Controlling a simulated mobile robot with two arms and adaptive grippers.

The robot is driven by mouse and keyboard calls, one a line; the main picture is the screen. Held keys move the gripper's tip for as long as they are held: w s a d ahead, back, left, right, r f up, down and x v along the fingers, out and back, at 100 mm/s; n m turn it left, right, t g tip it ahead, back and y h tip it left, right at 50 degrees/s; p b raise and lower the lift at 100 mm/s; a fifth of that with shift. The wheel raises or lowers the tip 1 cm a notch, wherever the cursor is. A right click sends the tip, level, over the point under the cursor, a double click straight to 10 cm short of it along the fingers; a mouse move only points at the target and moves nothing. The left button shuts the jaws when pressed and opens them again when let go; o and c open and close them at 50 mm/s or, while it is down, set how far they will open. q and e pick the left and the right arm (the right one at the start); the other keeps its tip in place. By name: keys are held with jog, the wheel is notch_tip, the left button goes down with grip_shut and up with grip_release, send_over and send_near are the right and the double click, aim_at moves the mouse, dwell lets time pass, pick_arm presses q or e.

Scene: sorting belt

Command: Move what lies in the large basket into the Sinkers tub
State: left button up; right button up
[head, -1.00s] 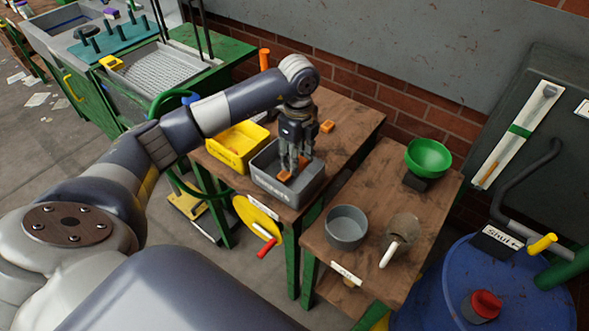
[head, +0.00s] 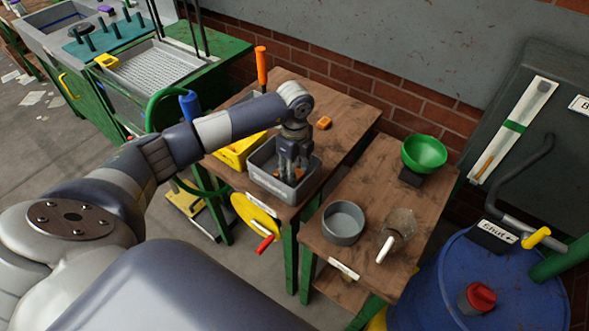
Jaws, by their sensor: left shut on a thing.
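My left gripper (head: 290,177) points down inside a grey rectangular tub (head: 270,186) on the left wooden table. It is shut on a small orange piece (head: 298,173), which is partly hidden by the fingers and the tub wall. The tub has a label on its front, too small to read surely. A mesh basket (head: 401,222) with a white handle sits on the right table, beside a round grey pot (head: 343,224); I cannot tell what is inside the basket. My right gripper is not in view.
A yellow tub (head: 236,154) stands left of the grey one, partly behind my arm. An orange block (head: 323,123) lies behind on the table. A green bowl (head: 424,152) stands on the right table. A blue barrel (head: 500,285) is at lower right.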

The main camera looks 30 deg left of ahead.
pick_arm(q)
jog(key=shift+f, duration=0.3)
jog(key=o, duration=1)
jog(key=shift+o, duration=0.2)
jog(key=shift+r, duration=0.1)
jog(key=shift+r, duration=0.25)
notch_tip(320, 180, up, 13)
jog(key=b, duration=0.2)
jog(key=shift+f, duration=0.15)
